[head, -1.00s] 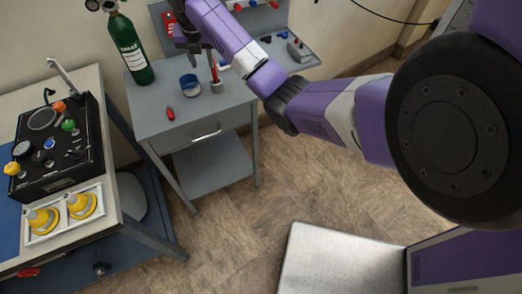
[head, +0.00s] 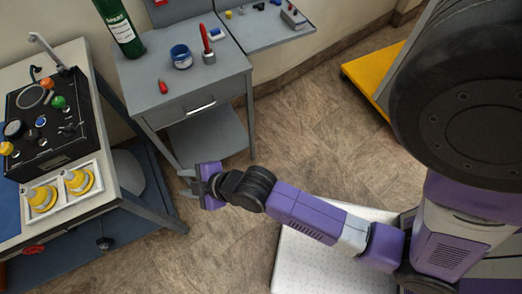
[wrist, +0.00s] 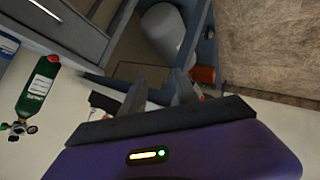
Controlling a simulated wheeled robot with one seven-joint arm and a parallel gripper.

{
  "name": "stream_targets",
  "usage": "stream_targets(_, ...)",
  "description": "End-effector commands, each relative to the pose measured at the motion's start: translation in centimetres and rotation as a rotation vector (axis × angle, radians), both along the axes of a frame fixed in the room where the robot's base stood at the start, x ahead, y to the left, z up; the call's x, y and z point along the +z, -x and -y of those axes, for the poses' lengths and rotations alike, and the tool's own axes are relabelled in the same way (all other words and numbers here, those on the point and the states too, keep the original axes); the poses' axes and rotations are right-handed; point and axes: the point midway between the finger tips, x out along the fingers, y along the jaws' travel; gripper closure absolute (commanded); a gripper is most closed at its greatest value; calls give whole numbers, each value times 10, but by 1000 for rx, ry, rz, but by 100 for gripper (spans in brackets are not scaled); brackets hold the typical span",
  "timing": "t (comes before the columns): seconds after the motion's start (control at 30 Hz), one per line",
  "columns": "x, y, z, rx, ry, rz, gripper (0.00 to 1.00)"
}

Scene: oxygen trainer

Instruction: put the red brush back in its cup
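My gripper (head: 185,183) is low in front of the table, below the tabletop in the picture and apart from the brush and cups. In the wrist view its two fingers (wrist: 158,88) are spread with nothing seen between them. The brush and cups do not show in that view.
The grey side table (head: 140,75) has a drawer and a low shelf. A green gas cylinder (head: 120,28) stands at its back left. The bench (head: 110,190) with a black control panel (head: 50,120) is at the left. Floor is free to the right of the table.

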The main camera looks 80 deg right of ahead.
Motion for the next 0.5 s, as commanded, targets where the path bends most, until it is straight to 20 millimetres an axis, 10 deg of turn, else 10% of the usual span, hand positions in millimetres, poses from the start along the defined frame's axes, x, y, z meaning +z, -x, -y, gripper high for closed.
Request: stream_targets(0.5, 118, 184, -19, -222, -462, 295, 63)
